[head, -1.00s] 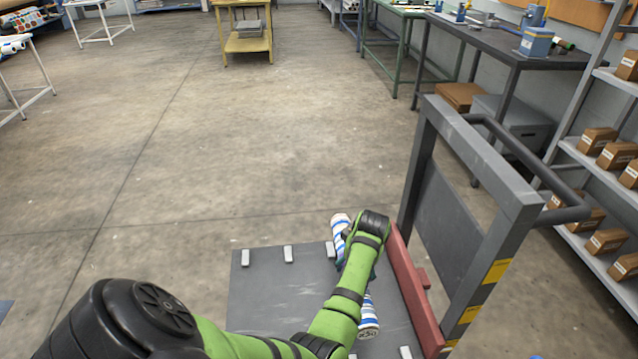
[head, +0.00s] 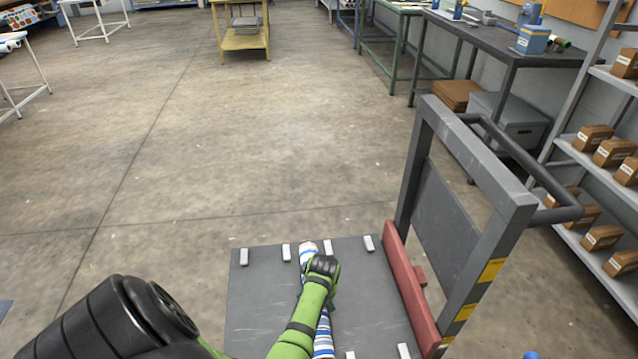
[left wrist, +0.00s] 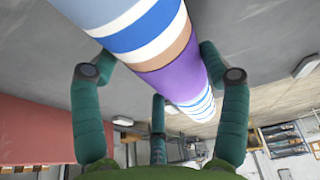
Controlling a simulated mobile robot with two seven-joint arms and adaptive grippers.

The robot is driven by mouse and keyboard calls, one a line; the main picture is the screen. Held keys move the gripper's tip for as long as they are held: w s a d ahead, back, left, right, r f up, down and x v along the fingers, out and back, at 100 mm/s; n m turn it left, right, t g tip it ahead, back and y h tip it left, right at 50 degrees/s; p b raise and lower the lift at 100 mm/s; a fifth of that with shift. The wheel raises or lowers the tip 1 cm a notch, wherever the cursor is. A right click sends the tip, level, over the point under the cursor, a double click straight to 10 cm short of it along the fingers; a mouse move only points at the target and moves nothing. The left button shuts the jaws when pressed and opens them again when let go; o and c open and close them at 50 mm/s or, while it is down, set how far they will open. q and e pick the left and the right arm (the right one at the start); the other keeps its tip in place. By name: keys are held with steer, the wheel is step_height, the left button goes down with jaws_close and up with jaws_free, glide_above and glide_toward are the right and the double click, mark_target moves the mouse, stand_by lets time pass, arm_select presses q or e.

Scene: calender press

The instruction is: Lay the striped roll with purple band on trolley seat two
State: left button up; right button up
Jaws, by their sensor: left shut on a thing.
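The striped roll with purple band (left wrist: 182,76) is white with blue stripes and a tan ring beside the purple. My left gripper (head: 322,266) is shut around it near the purple band; its fingers (left wrist: 157,58) show on both sides in the left wrist view. In the head view the roll (head: 324,338) runs lengthwise over the grey trolley deck (head: 262,300), its far end between light pegs at the far edge. My gripper and forearm hide its middle. I cannot tell whether it touches the deck. No seat numbers are readable. My right gripper is not in view.
A red bar (head: 410,285) and a grey upright frame with handle (head: 478,150) border the deck's right side. Light pegs (head: 244,257) stand along the deck edges. Shelving with brown boxes (head: 613,153) is farther right. Floor beyond the deck is clear.

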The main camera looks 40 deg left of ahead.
arm_select(q)
steer(key=shift+r, duration=0.1)
steer(key=o, duration=1.5)
steer(key=shift+o, duration=0.2)
steer(key=shift+s+d+r, duration=0.1)
steer(key=shift+r, duration=0.35)
steer(key=p+v, duration=0.2)
steer(key=v, duration=0.9)
